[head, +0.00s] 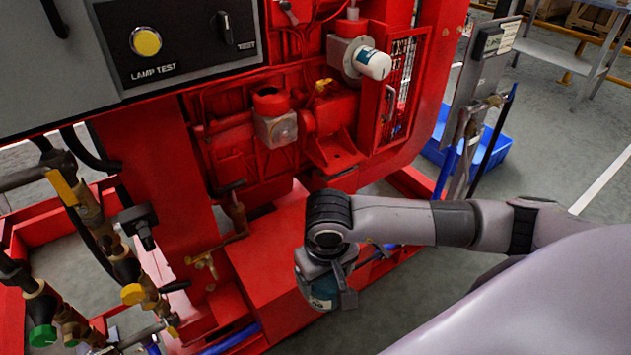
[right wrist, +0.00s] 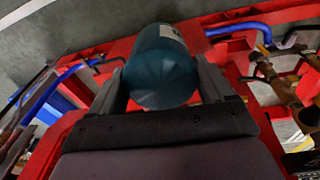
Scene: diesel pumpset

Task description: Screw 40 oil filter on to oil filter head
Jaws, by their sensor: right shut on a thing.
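My right gripper (head: 328,298) is shut on a teal oil filter (head: 322,290), low in front of the red base frame. In the right wrist view the filter (right wrist: 160,70) sits between the two fingers (right wrist: 162,88), its rounded teal end facing the camera. A grey, square-faced filter head (head: 277,129) with a red cap is on the engine, above and left of the gripper; nothing is on its face. A second grey head (head: 345,52) at upper right carries a white and teal filter (head: 374,63). The held filter is apart from both heads. My left gripper is out of view.
A grey control panel (head: 185,50) overhangs at upper left. Pipes and valves (head: 120,260) stand at lower left. A red mesh guard (head: 402,85) is right of the engine. A blue bin (head: 470,150) lies on the floor beyond. Open space lies between gripper and engine.

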